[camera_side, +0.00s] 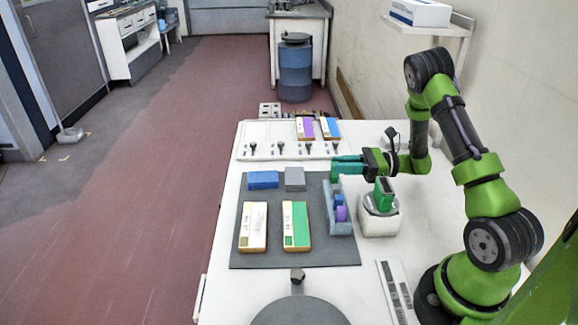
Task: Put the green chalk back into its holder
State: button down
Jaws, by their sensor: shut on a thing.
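The holder (345,228) is a grey-blue rack at the right edge of the dark mat. A blue piece (338,199) and a purple piece (341,214) sit in it. My gripper (338,167) reaches in from the right, above the holder's far end. It is shut on a small green piece, which looks like the green chalk (334,175). Fingers and chalk are similar in colour, so their outlines are hard to separate. I cannot tell whether the chalk touches the holder.
On the mat (270,213) are a blue block (263,180), a grey block (295,179) and two boxes, one white (254,227) and one green-and-white (296,226). A white round-topped stand (378,222) bearing a green object (384,195) is close right of the holder.

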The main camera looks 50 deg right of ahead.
jog(key=shift+f, duration=0.5)
jog(key=shift+f, duration=0.65)
jog(key=c, duration=0.9)
grip_release()
notch_tip(320, 180, up, 7)
dwell(0.3)
